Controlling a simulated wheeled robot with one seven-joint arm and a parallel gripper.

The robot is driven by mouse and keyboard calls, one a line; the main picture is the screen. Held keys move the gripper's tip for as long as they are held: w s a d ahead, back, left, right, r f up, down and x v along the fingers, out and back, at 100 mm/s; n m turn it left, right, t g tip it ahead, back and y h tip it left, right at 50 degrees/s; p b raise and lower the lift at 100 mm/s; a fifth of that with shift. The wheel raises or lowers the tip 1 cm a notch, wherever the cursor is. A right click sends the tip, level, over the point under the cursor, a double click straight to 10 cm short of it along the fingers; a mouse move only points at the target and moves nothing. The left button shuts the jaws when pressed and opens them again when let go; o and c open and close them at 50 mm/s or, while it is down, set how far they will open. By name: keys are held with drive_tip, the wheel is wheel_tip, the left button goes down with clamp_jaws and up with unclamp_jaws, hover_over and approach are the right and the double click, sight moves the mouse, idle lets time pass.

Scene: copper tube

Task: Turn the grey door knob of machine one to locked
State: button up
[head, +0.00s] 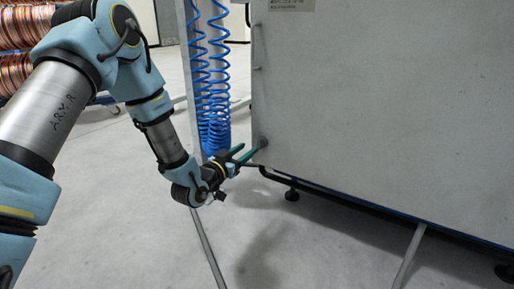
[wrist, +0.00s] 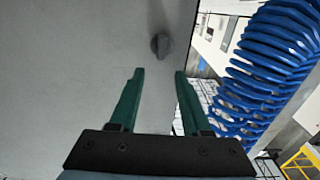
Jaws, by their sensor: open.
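The grey door knob (wrist: 161,46) sits on the pale grey machine panel (wrist: 75,60), close to the panel's edge, in the wrist view. My gripper (wrist: 159,72) is open, and its two green fingers point at the knob. The knob shows just beyond the fingertips, between their lines, with nothing held. In the head view my gripper (head: 251,153) is at the lower left corner of the machine panel (head: 390,100), with the knob (head: 263,142) at the fingertips. I cannot tell whether the fingers touch it. The knob's turned position is too small to read clearly.
A coiled blue hose (head: 211,90) hangs just left of the machine and shows close beside my gripper in the wrist view (wrist: 275,65). Copper coils (head: 14,70) stand at the far left. Dark feet (head: 292,195) support the machine. Open floor lies below my gripper.

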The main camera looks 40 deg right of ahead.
sight(258, 141)
drive_tip(key=b+x, duration=0.2)
drive_tip(key=x, duration=0.3)
drive_tip(key=shift+w+d+f, duration=0.1)
drive_tip(key=shift+d+f, duration=0.05)
drive_tip(key=shift+d, duration=0.2)
drive_tip(key=shift+w+d, duration=0.2)
drive_tip(key=shift+d, duration=0.4)
drive_tip(key=shift+c, duration=0.4)
clamp_jaws()
